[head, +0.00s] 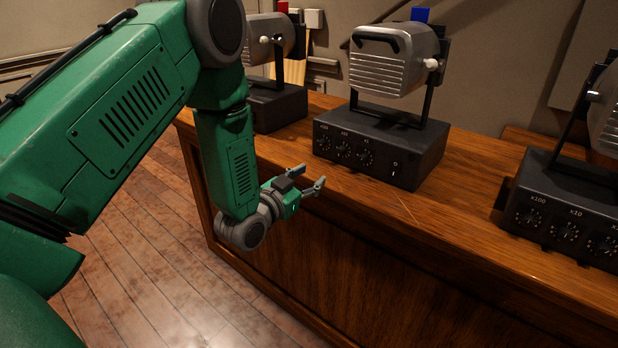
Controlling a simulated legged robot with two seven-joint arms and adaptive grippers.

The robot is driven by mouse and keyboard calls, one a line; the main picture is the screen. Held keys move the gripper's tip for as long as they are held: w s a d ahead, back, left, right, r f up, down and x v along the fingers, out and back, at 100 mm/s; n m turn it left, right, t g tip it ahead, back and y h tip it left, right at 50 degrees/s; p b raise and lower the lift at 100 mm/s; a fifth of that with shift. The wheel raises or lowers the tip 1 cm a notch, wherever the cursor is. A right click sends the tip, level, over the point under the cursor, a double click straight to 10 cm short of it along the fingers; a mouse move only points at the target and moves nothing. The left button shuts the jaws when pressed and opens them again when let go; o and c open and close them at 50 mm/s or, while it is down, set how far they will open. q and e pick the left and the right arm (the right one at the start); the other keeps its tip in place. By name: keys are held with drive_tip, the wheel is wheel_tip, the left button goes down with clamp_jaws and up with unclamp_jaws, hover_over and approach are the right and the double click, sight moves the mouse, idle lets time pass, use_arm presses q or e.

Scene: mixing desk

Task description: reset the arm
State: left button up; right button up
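My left arm comes in from the left in the head view, large and green. Its gripper (312,184) is just in front of the desk's front edge, below the middle lamp unit. Its two grey fingers are apart with nothing between them. The middle lamp unit has a silver lamp head (390,62) on a black control box (382,146) with several dials and a switch. The gripper is apart from this box. My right gripper is not in view.
The wooden desk (420,225) runs across to the right. Another lamp unit (277,103) stands at the left, partly behind my arm. A third (560,210) is cut off at the right edge. The plank floor (150,255) at lower left is clear.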

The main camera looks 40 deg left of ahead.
use_arm(q)
drive_tip(key=shift+s, duration=0.15)
drive_tip(key=shift+f, duration=0.1)
idle(0.3)
drive_tip(key=s+d+f+n+g, duration=0.1)
drive_tip(key=s+d+f+g, duration=0.25)
drive_tip(key=s+f, duration=0.45)
drive_tip(key=s+d+f+g, duration=0.3)
drive_tip(key=s+f+g, duration=0.25)
drive_tip(key=f, duration=0.35)
drive_tip(key=s+d+f+g, duration=0.1)
drive_tip(key=s+f+g, duration=0.2)
drive_tip(key=s, duration=0.8)
drive_tip(key=s+d+f+n+g, duration=0.1)
drive_tip(key=s+f+g, duration=0.3)
drive_tip(key=s, duration=0.7)
drive_tip(key=shift+s+d+g+y+p, duration=0.2)
drive_tip(key=shift+d+g+y+p, duration=0.1)
drive_tip(key=shift+g, duration=0.3)
drive_tip(key=shift+w, duration=0.1)
